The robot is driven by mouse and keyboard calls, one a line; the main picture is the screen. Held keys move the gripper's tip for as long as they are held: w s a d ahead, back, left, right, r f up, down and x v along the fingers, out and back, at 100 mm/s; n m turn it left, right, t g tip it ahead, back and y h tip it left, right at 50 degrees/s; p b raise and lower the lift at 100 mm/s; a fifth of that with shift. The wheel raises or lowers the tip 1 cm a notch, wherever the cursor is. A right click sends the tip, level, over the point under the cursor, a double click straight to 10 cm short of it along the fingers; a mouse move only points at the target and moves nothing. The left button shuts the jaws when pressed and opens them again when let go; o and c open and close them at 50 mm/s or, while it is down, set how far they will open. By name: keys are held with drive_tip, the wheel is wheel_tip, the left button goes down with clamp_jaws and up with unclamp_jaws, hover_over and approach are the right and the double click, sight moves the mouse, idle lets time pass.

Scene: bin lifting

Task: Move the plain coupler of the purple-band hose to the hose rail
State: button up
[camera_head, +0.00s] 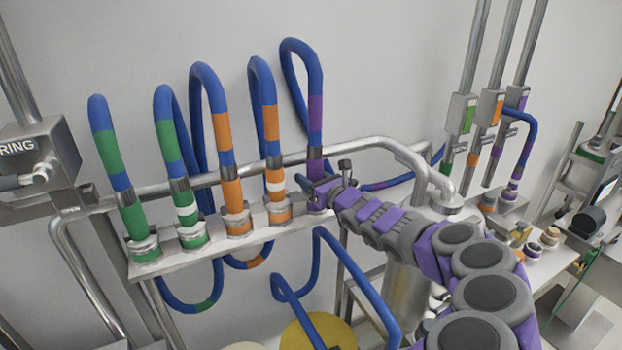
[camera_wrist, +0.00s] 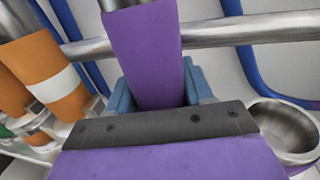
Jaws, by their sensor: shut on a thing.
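The purple-band hose (camera_head: 302,55) is blue and loops up at the right end of the hose rail (camera_head: 215,246). Its coupler (camera_head: 315,166) has a purple sleeve and a grey ferrule, with no white ring visible. My gripper (camera_head: 322,187) is shut on this coupler at the rail's right end. In the wrist view the purple sleeve (camera_wrist: 143,58) stands between the blue-grey jaws (camera_wrist: 158,92). An empty metal socket (camera_wrist: 285,128) with a purple edge shows to its right, apart from the sleeve. The coupler's lower end is hidden by my gripper.
Green and orange hose ends, some with white rings, stand in the rail left of my gripper; the nearest is orange with a white ring (camera_head: 274,182). A metal pipe (camera_head: 370,143) runs behind. Wall pipes and a purple hose end (camera_head: 513,187) are at right.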

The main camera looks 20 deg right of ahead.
drive_tip(key=shift+f, duration=0.1)
idle(0.3)
drive_tip(key=o, duration=1.4)
drive_tip(key=shift+c, duration=0.2)
drive_tip(key=b+v, duration=0.1)
drive_tip(key=v, duration=1.6)
drive_tip(key=shift+b, duration=0.35)
drive_tip(key=shift+s+f, duration=0.1)
drive_tip(key=shift+s, duration=0.05)
